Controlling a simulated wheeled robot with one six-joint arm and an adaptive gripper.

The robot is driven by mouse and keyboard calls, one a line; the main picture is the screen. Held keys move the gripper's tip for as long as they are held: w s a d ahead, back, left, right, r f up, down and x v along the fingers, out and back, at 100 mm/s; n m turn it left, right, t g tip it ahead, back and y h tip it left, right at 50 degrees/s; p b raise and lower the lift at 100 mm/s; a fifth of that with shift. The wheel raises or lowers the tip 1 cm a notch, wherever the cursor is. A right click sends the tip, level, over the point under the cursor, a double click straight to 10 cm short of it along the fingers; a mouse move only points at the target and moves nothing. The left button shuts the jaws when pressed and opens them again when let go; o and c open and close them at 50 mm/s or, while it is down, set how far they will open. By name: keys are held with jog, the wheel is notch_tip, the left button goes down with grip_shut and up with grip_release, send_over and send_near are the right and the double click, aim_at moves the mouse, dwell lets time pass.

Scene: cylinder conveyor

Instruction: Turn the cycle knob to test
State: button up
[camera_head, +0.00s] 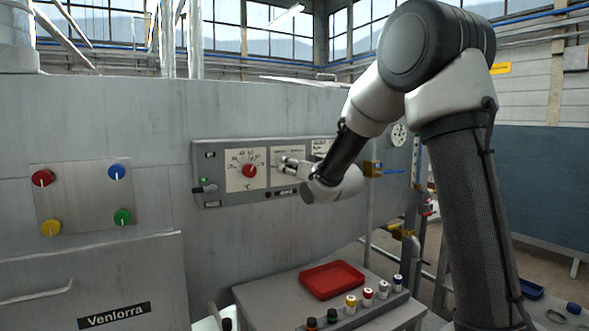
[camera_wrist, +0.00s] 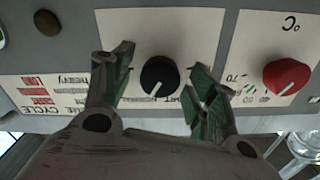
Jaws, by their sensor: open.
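The black knob (camera_wrist: 160,76) is in the middle of the wrist view, on a pale label plate (camera_wrist: 190,28) whose lettering is upside down. Its white pointer line points down and left in that view. My gripper (camera_wrist: 159,82) is open, with one green-padded finger on each side of the knob and a visible gap at each side. I cannot tell how deep the fingertips reach around it. I cannot make out a "test" mark.
A red temperature knob (camera_wrist: 286,74) is beside my right finger in the wrist view; it also shows in the head view (camera_head: 249,170). Coloured knobs sit on a plate (camera_head: 78,197) at the left. A red tray (camera_head: 331,279) stands below on a grey stand.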

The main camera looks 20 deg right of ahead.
jog(key=c, duration=1)
jog(key=shift+c, duration=0.2)
jog(key=shift+n, duration=0.3)
jog(key=n, duration=2.3)
jog(key=shift+f, duration=0.1)
jog(key=shift+n, duration=0.3)
